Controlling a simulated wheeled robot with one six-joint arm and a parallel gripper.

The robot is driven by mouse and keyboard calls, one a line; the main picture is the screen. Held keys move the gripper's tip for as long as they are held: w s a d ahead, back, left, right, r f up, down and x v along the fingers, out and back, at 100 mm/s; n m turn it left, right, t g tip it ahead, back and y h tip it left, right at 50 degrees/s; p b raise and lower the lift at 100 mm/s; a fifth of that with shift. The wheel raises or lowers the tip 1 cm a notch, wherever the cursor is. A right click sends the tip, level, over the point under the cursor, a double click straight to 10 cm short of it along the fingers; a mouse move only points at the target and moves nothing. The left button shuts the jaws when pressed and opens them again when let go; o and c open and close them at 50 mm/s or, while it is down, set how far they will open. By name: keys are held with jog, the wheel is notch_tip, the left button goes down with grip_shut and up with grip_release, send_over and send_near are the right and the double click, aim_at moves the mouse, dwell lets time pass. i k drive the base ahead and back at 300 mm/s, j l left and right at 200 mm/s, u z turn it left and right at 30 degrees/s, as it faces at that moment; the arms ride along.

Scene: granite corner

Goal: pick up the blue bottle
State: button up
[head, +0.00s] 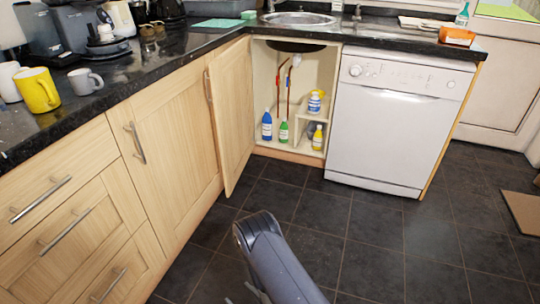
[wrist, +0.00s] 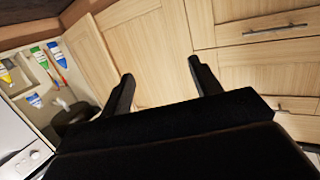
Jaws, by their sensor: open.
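The blue bottle (head: 267,127) stands upright on the floor of the open sink cupboard, at its left side. It has a white label. In the wrist view the blue bottle (wrist: 55,52) shows tilted at the upper left, beside the green one. My gripper (wrist: 160,71) is open and empty, with its two dark fingers apart in front of the wooden cupboard fronts. It is well apart from the bottle. In the head view my arm covers the low middle, and the fingers are not clearly seen there.
A green bottle (head: 283,132) and a yellow bottle (head: 317,137) stand right of the blue one. A blue-and-white bottle (head: 314,103) sits on a small shelf (head: 306,116). The open cupboard door (head: 231,115) projects at the left, the dishwasher (head: 390,120) stands right. The tiled floor (head: 375,235) is clear.

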aim_at(267, 118)
jog(key=i+j+z, duration=0.1)
jog(key=i+z, duration=0.2)
jog(key=i, duration=1.25)
jog(key=i+j, duration=0.15)
jog(key=i, duration=0.3)
jog(key=i+j+z, duration=0.15)
jog(key=i, duration=0.3)
jog(key=i+j, duration=0.2)
jog(key=i, duration=0.2)
jog(key=i+j+z, duration=0.15)
jog(key=i, duration=0.3)
